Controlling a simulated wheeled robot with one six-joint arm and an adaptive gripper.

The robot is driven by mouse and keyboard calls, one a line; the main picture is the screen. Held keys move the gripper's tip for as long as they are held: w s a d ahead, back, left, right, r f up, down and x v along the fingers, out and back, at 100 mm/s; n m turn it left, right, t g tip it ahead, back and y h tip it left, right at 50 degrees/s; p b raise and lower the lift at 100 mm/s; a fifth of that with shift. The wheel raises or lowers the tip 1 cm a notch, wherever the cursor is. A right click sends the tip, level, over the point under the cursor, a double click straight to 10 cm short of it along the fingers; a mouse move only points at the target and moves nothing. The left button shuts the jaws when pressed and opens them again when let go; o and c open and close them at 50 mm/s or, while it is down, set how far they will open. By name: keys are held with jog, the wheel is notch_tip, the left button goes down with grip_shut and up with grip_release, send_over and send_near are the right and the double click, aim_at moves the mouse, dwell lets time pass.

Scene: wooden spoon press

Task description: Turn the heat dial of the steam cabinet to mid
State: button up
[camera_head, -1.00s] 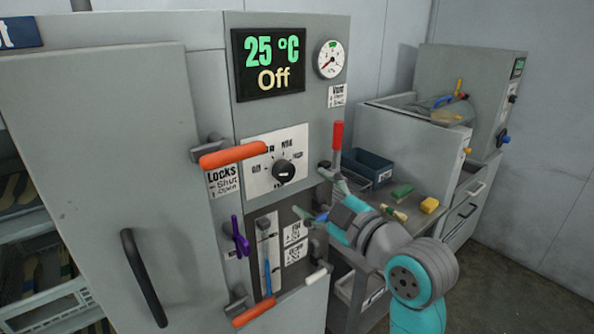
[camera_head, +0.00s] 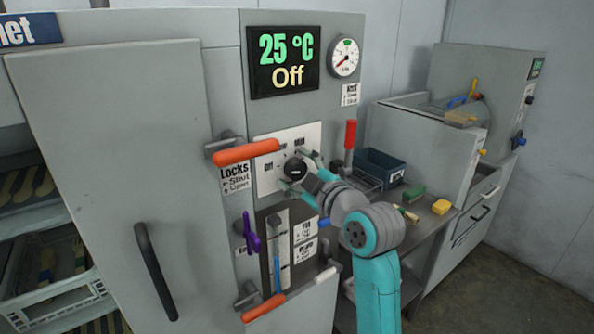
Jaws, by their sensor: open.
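The steam cabinet (camera_head: 215,85) fills the left and middle of the view. Its display (camera_head: 284,62) reads 25 °C and Off. The heat dial (camera_head: 295,168) is a black round knob on a white label plate (camera_head: 268,180) below the display. An "Off" mark shows at the left of the plate; the marks on the right are partly covered by my gripper. My gripper (camera_head: 299,171) is open, its fingers at the dial on its right side. I cannot tell whether they touch the knob.
Orange lock handles (camera_head: 246,152) (camera_head: 263,308) stick out left of and below the dial. A red-handled lever (camera_head: 350,135) stands close to the right of my gripper.

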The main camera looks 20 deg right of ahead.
jog(key=c, duration=1.2)
jog(key=shift+o, duration=0.2)
jog(key=shift+m, duration=0.3)
jog(key=m, duration=0.4)
jog(key=shift+r+m, duration=0.1)
jog(key=shift+m, duration=0.2)
jog(key=m, duration=0.4)
jog(key=shift+d+g, duration=0.1)
jog(key=shift+g, duration=0.2)
jog(key=m, duration=0.5)
jog(key=shift+d+y, duration=0.1)
jog(key=shift+y, duration=0.2)
jog(key=m, duration=0.4)
jog(key=shift+m+g+y, duration=0.3)
jog(key=shift+m, duration=0.2)
